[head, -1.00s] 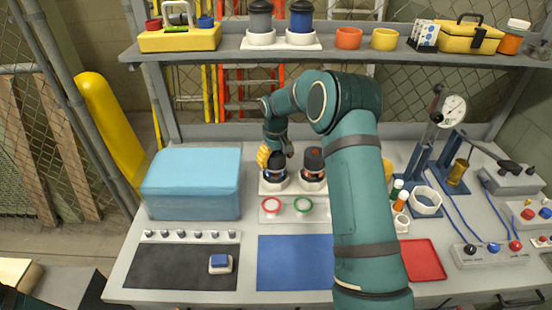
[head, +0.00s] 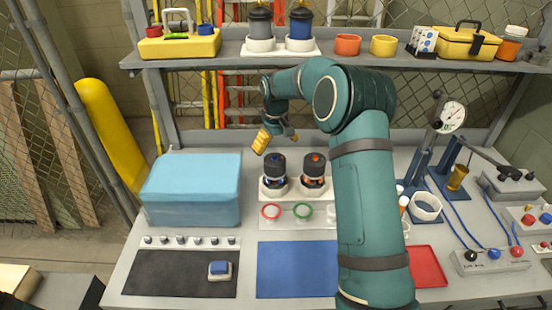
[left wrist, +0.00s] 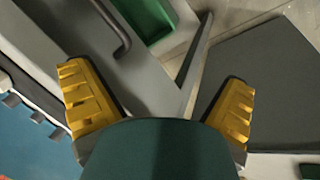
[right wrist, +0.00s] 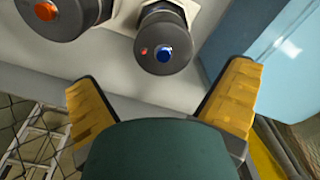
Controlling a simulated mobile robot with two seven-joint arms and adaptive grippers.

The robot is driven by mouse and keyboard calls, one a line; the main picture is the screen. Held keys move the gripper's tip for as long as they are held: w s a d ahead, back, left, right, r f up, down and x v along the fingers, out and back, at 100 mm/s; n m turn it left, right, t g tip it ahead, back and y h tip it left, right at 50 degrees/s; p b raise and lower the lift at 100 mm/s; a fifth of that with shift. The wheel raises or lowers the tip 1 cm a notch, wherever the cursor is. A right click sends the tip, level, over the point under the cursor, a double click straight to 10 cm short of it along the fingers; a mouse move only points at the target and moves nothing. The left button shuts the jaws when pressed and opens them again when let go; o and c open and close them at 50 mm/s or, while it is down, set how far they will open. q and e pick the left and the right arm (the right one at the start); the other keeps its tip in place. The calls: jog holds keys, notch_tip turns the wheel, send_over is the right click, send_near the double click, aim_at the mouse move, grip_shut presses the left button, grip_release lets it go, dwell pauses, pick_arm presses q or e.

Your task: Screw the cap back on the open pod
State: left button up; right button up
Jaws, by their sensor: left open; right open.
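Two dark pods stand upright in white holders in the head view: the left pod (head: 272,166) with a blue centre on its top, the right pod (head: 314,165) with an orange one. In the right wrist view the blue-centred pod (right wrist: 165,42) also shows a small red dot, and the orange-centred pod (right wrist: 62,15) is at the upper left. Both tops are dark; I cannot tell whether either is loose. My right gripper (head: 278,143) is open and empty, above and behind the left pod. My left gripper (left wrist: 158,95) is open and empty, away from the pods.
A blue box (head: 190,185) stands left, and a blue mat (head: 298,270) lies clear in front. A shelf (head: 340,60) crosses behind. A gauge stand (head: 440,140) is right.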

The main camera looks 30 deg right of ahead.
aim_at(275, 159)
notch_tip(275, 159, up, 4)
jog(key=shift+f, duration=0.15)
jog(key=shift+r, duration=0.35)
jog(key=m+p, duration=0.1)
jog(key=m, duration=0.2)
jog(key=shift+a+r, duration=0.1)
jog(key=shift+r, duration=0.05)
jog(key=m, duration=0.4)
jog(key=shift+a+r+m+p, duration=0.1)
jog(key=shift+r+m+p, duration=0.1)
jog(key=shift+m+p, duration=0.15)
notch_tip(275, 159, down, 13)
jog(key=m, duration=0.6)
jog(key=shift+m, duration=0.25)
